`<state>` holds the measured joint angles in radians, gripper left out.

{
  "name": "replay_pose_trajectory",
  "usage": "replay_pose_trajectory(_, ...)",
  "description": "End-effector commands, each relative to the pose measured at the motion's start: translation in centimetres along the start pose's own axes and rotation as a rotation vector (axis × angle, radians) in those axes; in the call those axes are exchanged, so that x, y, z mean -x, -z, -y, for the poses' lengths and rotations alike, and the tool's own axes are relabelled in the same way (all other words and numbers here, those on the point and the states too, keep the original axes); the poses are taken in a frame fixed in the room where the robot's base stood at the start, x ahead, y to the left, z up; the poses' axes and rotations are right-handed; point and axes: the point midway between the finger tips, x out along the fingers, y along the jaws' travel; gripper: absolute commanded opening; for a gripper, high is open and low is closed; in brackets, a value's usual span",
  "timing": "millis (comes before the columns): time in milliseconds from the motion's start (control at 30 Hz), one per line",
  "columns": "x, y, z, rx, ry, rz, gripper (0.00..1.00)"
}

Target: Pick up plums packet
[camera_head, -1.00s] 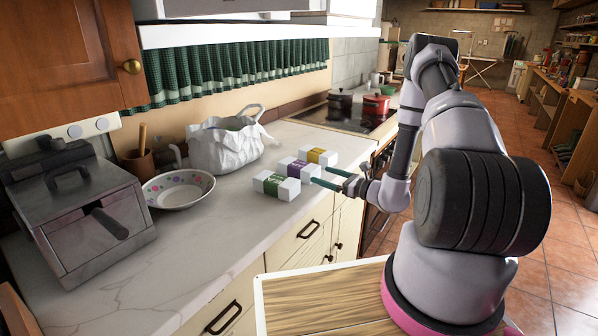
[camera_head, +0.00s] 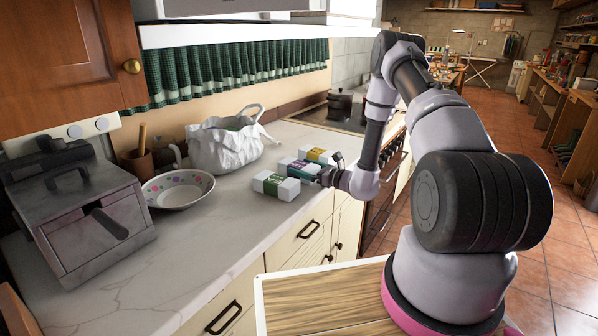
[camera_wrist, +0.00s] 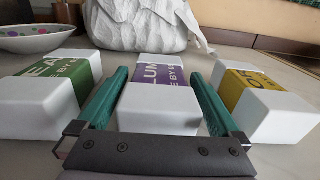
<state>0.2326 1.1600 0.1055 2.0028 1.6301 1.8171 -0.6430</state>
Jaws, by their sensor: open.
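The plums packet is a white block with a purple band; in the wrist view it (camera_wrist: 163,75) lies between my gripper's two green fingers, and the lettering "LUM" shows on its band. My gripper (camera_wrist: 165,90) is open, with one finger along each side of the packet. I cannot tell whether the fingers touch it. In the head view the plums packet (camera_head: 291,163) is partly hidden behind my gripper (camera_head: 300,169), at the counter's front part.
A green-banded packet (camera_head: 276,185) lies close on the left, a yellow-banded packet (camera_head: 319,155) close on the right. A white bag (camera_head: 222,150) stands behind them. A flowered bowl (camera_head: 178,190) and a metal box (camera_head: 88,225) are further left. The front left marble counter (camera_head: 200,250) is clear.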

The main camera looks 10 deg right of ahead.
Motion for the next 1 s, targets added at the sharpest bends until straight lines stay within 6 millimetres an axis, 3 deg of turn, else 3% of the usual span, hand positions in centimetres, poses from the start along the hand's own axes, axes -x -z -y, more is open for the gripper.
replay_pose_trajectory(33,0.0,0.0,0.0,0.0,0.0,0.0,0.89)
replay_pose_trajectory(267,0.0,0.0,0.0,0.0,0.0,0.0,0.01)
replay_pose_trajectory(667,0.0,-1.1,0.1,0.002,0.0,0.003,0.0)
replay_pose_trajectory(1000,0.0,-6.8,0.0,0.003,0.0,0.004,0.0)
